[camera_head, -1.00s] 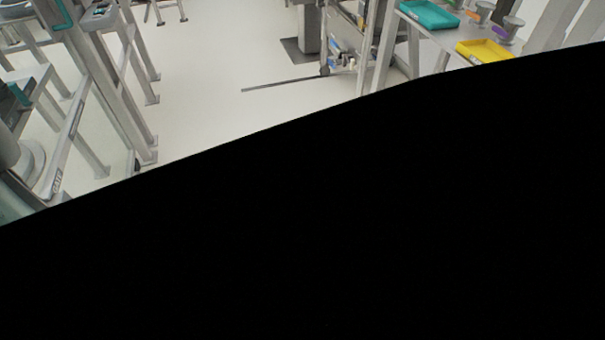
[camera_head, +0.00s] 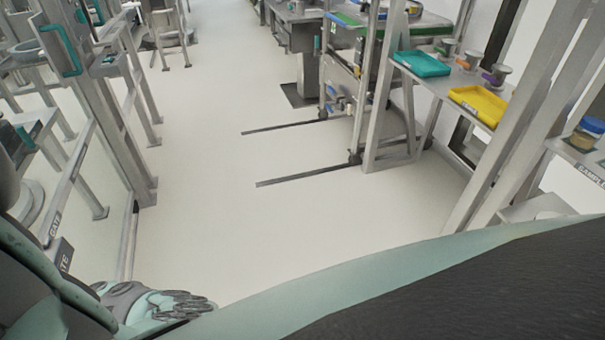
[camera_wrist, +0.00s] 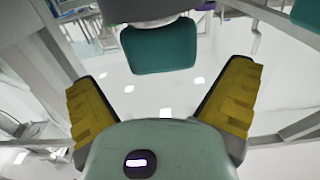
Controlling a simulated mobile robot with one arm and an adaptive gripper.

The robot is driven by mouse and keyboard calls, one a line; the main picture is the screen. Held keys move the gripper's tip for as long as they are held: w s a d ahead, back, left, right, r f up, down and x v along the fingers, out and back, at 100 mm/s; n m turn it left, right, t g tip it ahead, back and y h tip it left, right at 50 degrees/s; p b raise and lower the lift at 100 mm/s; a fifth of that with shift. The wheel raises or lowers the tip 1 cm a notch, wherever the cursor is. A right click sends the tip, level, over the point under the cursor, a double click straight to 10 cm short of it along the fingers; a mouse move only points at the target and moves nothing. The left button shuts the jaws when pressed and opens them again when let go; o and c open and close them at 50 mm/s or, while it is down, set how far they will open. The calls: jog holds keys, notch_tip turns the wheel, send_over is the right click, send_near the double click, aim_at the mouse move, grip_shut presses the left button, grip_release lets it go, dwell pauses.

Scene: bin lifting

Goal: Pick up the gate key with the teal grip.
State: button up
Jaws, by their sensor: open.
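In the wrist view, my gripper (camera_wrist: 162,82) is open, with its two yellow-padded fingers wide apart and nothing between them. A teal block-like piece (camera_wrist: 160,46) hangs at the top middle, beyond the fingers and below a grey rounded part. It looks like the teal grip of the gate key, but I cannot see a key shaft to confirm it. The fingers do not touch it. In the head view, I cannot make out the key for certain.
In the head view, a gate frame with a teal handle (camera_head: 60,48) and a GATE sign (camera_head: 63,257) stands at left. A shelf at right holds a teal tray (camera_head: 421,63) and a yellow tray (camera_head: 478,104). The pale floor (camera_head: 215,215) between is mostly clear.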

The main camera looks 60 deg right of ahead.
jog(key=x, duration=0.4)
jog(key=shift+s+a+p, duration=0.1)
jog(key=shift+p, duration=0.3)
jog(key=c, duration=1.1)
